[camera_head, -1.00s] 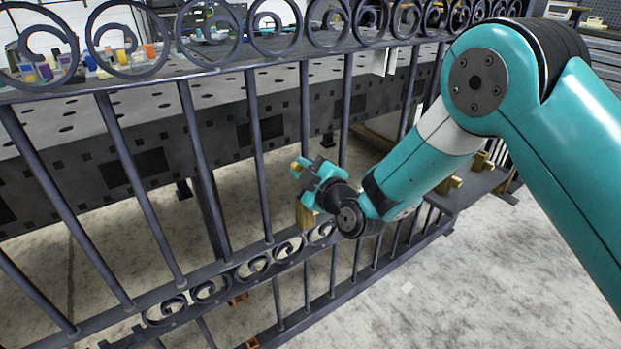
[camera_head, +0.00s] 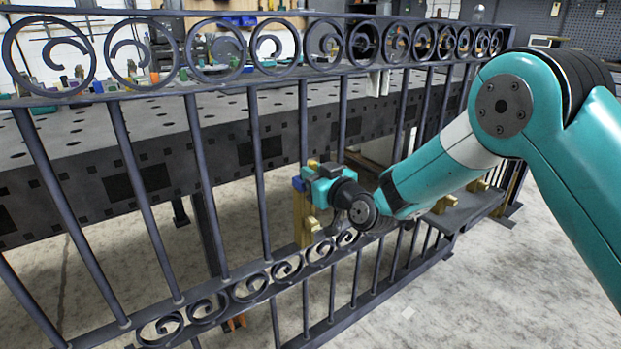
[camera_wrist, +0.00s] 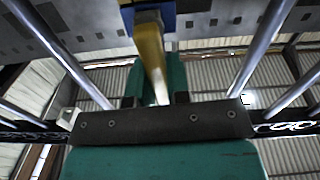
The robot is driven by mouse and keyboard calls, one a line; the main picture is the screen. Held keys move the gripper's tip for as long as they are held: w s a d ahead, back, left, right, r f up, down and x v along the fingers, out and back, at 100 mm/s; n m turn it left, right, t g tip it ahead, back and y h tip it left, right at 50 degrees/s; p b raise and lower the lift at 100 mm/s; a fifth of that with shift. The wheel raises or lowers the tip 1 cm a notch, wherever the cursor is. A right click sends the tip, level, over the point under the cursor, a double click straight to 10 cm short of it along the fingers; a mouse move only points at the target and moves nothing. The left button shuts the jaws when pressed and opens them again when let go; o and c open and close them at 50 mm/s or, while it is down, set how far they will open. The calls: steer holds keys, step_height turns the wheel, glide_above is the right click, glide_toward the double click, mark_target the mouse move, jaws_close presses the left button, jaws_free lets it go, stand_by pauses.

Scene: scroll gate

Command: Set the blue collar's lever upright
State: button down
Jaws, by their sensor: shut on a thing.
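The blue collar (camera_head: 298,183) sits at the top of a yellow post behind the gate bars in the head view. It also shows at the top edge of the wrist view (camera_wrist: 168,20). A yellow lever (camera_wrist: 151,58) runs from the collar down between the teal fingers of my gripper (camera_wrist: 155,78). My gripper (camera_head: 318,174) is shut on this lever, just right of the collar in the head view. A small yellow end shows above the fingers. The lever's exact tilt is hard to tell, as the gripper hides much of it.
The dark iron gate (camera_head: 160,215) has upright bars and scrollwork close around my gripper. A perforated metal table (camera_head: 90,140) with small coloured items stands behind it. Yellow blocks (camera_head: 445,204) lie farther right.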

steer(key=shift+w+r+m, duration=0.1)
steer(key=shift+r+m, duration=0.05)
steer(key=shift+m, duration=0.25)
steer(key=c, duration=1.1)
jaws_free()
steer(key=shift+d, duration=0.1)
steer(key=shift+d, duration=0.1)
steer(key=b+v, duration=0.7)
steer(key=v, duration=1)
steer(key=shift+b, duration=0.4)
